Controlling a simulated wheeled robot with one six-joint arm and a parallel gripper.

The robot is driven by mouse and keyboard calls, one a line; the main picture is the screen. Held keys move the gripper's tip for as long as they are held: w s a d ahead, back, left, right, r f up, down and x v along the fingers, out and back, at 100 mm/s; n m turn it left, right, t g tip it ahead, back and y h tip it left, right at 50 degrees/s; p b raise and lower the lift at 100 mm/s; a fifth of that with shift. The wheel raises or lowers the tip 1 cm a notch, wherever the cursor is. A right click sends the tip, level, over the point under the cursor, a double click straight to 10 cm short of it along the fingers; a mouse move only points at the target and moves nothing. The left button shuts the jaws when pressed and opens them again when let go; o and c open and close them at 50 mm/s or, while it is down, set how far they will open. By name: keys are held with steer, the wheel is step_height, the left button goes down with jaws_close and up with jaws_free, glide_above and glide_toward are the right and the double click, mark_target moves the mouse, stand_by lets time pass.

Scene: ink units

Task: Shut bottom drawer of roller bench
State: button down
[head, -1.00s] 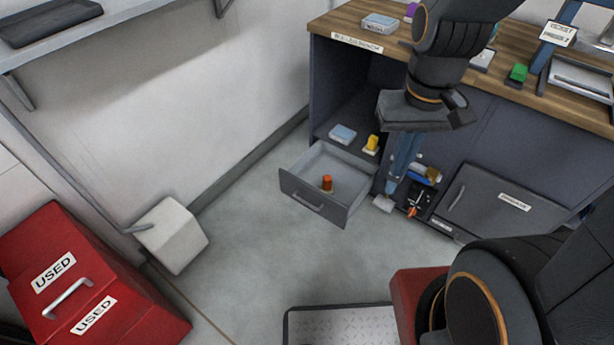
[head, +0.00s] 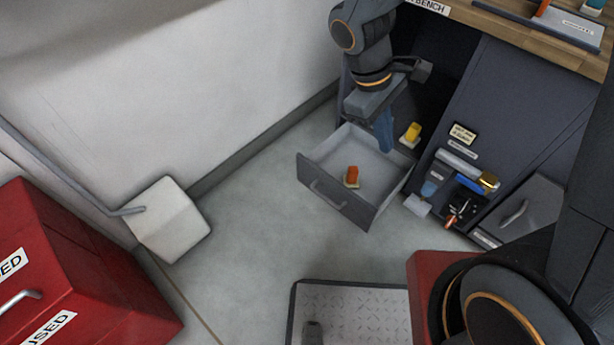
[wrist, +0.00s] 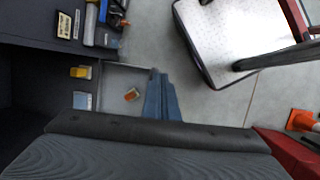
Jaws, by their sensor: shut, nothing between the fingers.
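The bottom drawer (head: 338,205) of the roller bench (head: 500,90) stands pulled out, its grey front with a bar handle facing the lower left. An orange piece (head: 352,174) on a pale base is inside it. The drawer also shows in the wrist view (wrist: 122,76). My gripper (head: 387,147), with blue fingers, points down over the back right part of the drawer, shut and empty. In the wrist view my gripper (wrist: 160,72) overlaps the drawer's right part. I cannot tell whether the fingers touch the drawer.
A yellow piece (head: 413,131) sits in the bench opening behind the drawer. Tools hang on the bench side to the right. A white block (head: 168,220) stands by the wall, a red chest (head: 70,270) at left, a plated platform (head: 350,305) in front. Floor before the drawer is clear.

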steer(key=w+a+f+n+t+h+b, duration=0.1)
steer(key=w+a+f+n+t+b, duration=0.25)
steer(key=a+f+n+b, duration=0.55)
steer(key=w+a+f+n+t+b, duration=0.3)
steer(key=a+f, duration=0.4)
steer(key=f, duration=0.6)
steer(key=w+a+f+n+t+h+b, duration=0.15)
steer(key=w+a+f+n+b, duration=0.25)
steer(key=a+f+n+b, duration=0.45)
steer(key=m+b, duration=0.3)
glide_toward(313, 170)
step_height(313, 170, down, 3)
steer(key=shift+w+d+f+n+y+b, duration=0.1)
steer(key=shift+w+d+n+y+b, duration=0.2)
steer(key=shift+w+d+b, duration=0.65)
steer(key=shift+w+d, duration=0.55)
steer(key=shift+d, duration=0.05)
